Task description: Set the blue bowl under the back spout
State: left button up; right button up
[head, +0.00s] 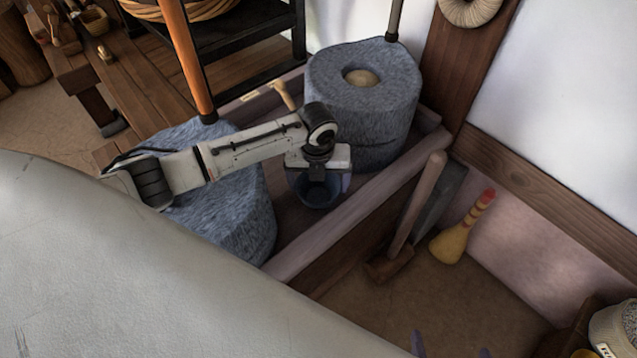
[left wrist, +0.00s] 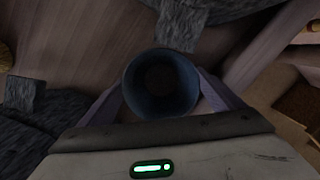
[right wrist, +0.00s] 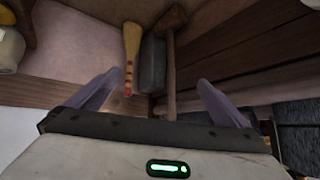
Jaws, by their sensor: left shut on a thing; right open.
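The blue bowl (head: 318,194) is held upright by my left gripper (left wrist: 161,98), whose two fingers press on opposite sides of its rim. It looks empty inside in the left wrist view. The bowl is over the wooden bed between the two grey querns; I cannot tell whether it touches the bed. The back quern (head: 350,110) stands just beyond it. Its stubby spout (left wrist: 180,28) meets the bowl's far rim in the left wrist view. The front quern's spout (left wrist: 25,95) juts in from the left, apart from the bowl. My right gripper (right wrist: 155,100) is open and empty.
A wooden rail (head: 345,215) edges the bed on the right. Beyond it stand a wooden-handled mallet (head: 418,205), a grey slab and a yellow brush (head: 455,240). A small wooden peg (head: 285,95) stands behind my left arm.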

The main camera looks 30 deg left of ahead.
aim_at(318, 201)
pick_arm(q)
jog(key=shift+f, duration=0.1)
pick_arm(e)
jog(key=shift+r, duration=0.1)
pick_arm(q)
jog(key=o, duration=1)
notch_tip(318, 201, up, 12)
jog(key=s+p, duration=0.1)
jog(key=p, duration=0.2)
jog(key=shift+s+d, duration=0.4)
pick_arm(e)
jog(key=shift+r, duration=1)
